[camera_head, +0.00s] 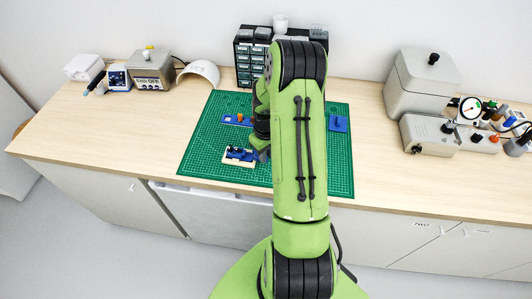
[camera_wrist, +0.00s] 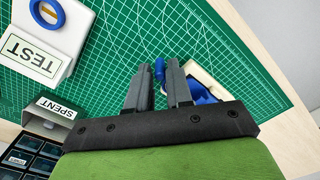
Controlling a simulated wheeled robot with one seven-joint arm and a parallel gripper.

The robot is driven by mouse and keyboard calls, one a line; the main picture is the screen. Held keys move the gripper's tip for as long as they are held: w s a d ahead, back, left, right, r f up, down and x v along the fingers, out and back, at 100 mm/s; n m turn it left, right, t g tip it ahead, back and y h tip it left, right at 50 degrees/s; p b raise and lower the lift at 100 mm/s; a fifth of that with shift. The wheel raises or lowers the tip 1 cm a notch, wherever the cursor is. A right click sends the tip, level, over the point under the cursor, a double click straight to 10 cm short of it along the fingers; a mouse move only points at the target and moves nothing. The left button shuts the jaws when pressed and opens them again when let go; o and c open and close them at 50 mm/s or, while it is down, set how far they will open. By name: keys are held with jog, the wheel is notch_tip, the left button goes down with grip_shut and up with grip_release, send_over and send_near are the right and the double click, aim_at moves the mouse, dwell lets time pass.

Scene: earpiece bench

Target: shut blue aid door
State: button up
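The blue aid (camera_head: 241,153) sits in a cream holder (camera_head: 230,161) on the green mat, left of my arm. In the wrist view, part of the blue aid (camera_wrist: 200,92) and the cream holder (camera_wrist: 207,74) show just right of my gripper. A small rounded blue part (camera_wrist: 160,69) shows between the fingertips; I cannot tell if it is the door. My gripper (camera_wrist: 159,68) is open, with green mat visible between its two grey fingers. The right finger hides part of the aid. In the head view my gripper (camera_head: 263,152) is close to the aid's right side.
A blue tray with an orange piece (camera_head: 238,119) lies behind the aid. A blue block (camera_head: 338,124) lies right of my arm. A TEST stand (camera_wrist: 42,45) and a SPENT bin (camera_wrist: 52,111) show in the wrist view. Drawers (camera_head: 246,63) stand behind. The mat's front left is clear.

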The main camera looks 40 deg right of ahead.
aim_at(240, 154)
grip_shut()
jog(key=shift+a+m, duration=0.1)
jog(key=shift+m, duration=0.2)
jog(key=shift+a+m+b, duration=0.55)
jog(key=shift+m+b, duration=0.25)
jog(key=shift+m, duration=0.2)
jog(key=shift+w+a+m+b, duration=0.1)
jog(key=shift+a+m+b, duration=0.25)
jog(key=shift+m, duration=0.4)
jog(key=shift+w+a+m+b, duration=0.1)
jog(key=shift+a+m+b, duration=0.25)
jog(key=shift+m, duration=0.4)
jog(key=shift+w+a+m+b, duration=0.25)
jog(key=shift+a+m+b, duration=0.15)
jog(key=shift+m, duration=0.6)
jog(key=shift+w+a+m+b, duration=0.3)
jog(key=shift+a+m, duration=0.1)
jog(key=shift+m, duration=0.6)
jog(key=shift+o, duration=2)
grip_release()
